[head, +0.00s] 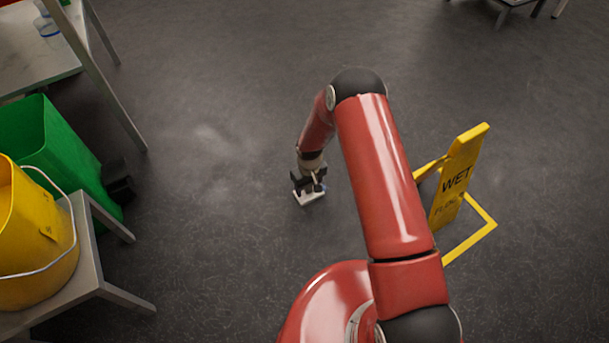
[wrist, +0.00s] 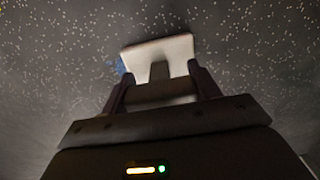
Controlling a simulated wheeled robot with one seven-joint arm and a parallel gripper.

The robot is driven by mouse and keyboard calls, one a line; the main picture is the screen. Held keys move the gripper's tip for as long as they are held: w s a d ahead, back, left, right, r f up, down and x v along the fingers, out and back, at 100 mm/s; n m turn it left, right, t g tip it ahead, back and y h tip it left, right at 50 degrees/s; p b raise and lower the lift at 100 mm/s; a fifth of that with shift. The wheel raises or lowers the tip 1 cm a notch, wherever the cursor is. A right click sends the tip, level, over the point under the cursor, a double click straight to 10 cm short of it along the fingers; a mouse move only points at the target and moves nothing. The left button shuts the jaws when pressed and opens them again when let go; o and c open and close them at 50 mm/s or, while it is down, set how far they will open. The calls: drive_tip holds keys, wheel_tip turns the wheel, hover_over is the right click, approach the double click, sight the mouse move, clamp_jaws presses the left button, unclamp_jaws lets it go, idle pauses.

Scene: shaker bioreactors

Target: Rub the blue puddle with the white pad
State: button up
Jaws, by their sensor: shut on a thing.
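My gripper (head: 308,181) is low over the dark floor in the middle of the head view. It is shut on the white pad (head: 309,196), which sits at or just above the floor; I cannot tell if it touches. In the wrist view the white pad (wrist: 170,47) shows between the two fingers of my gripper (wrist: 160,80). A small bit of the blue puddle (head: 321,188) shows at the right edge of the pad. In the wrist view a blue patch (wrist: 120,65) shows at the pad's left edge. The rest of the puddle is hidden.
A yellow wet floor sign (head: 457,180) stands right of my arm. A yellow bucket (head: 40,240) stands on a low metal stand (head: 95,250) at left, beside a green bin (head: 60,155). A table (head: 35,65) is at upper left. The floor around the pad is clear.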

drive_tip(key=shift+w+d+r+p, duration=0.1)
drive_tip(key=shift+r+p, duration=0.7)
drive_tip(key=shift+r, duration=1.2)
drive_tip(key=shift+d+r+p, duration=0.1)
drive_tip(key=shift+r+p, duration=0.7)
drive_tip(key=shift+r, duration=1.15)
